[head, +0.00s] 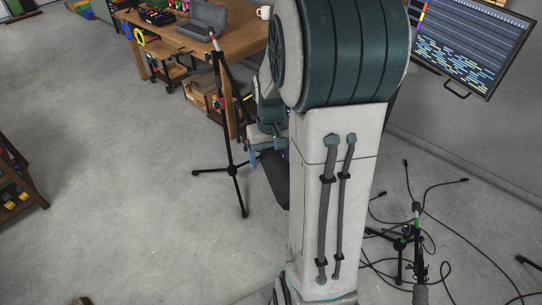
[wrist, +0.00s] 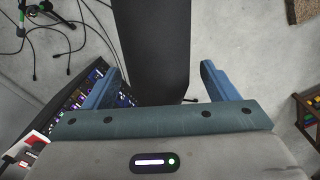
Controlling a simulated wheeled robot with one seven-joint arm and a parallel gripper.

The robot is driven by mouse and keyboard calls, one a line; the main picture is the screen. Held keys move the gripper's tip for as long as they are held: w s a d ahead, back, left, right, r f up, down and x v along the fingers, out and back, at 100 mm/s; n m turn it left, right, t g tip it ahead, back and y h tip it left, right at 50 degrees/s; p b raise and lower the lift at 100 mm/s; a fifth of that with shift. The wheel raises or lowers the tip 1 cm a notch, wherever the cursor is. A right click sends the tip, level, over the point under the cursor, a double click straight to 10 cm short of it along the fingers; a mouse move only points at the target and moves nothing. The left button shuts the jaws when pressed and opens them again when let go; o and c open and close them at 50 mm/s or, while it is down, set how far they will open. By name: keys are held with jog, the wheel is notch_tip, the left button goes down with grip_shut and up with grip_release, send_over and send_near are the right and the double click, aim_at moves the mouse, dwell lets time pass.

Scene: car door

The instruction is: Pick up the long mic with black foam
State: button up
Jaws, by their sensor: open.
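A long, matte dark shape, which looks like the mic with black foam (wrist: 158,40), runs from the top edge of the wrist view down between my fingers. Its far side and any mount are hidden. In the head view a dark piece of it (head: 279,184) shows just below my gripper, partly behind my arm. My gripper (wrist: 160,68) is open, with one blue finger on either side of the dark shape and visible gaps to both. In the head view my gripper (head: 266,156) is partly hidden by my arm.
A black tripod stand (head: 232,150) stands left of my gripper. A wooden workbench (head: 170,38) with a grey case and mug is behind. A large screen (head: 470,42) hangs at right. Cables and a low stand (head: 400,245) lie lower right.

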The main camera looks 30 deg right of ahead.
jog(key=shift+f, duration=0.25)
jog(key=c, duration=1.2)
jog(key=shift+r, duration=0.1)
jog(key=shift+r, duration=0.35)
jog(key=r, duration=0.2)
jog(key=r+b, duration=0.1)
jog(key=shift+s+d+r, duration=0.1)
jog(key=shift+d+r, duration=0.25)
jog(key=shift+d, duration=0.05)
jog(key=s+d+r+b, duration=0.1)
jog(key=s+d+r, duration=0.4)
jog(key=d, duration=0.5)
jog(key=shift+w+r+p, duration=0.15)
jog(key=shift+r+p, duration=1.2)
jog(key=shift+r, duration=0.8)
jog(key=shift+w+r+p, duration=0.15)
jog(key=shift+r+p, duration=1.15)
jog(key=shift+r, duration=0.85)
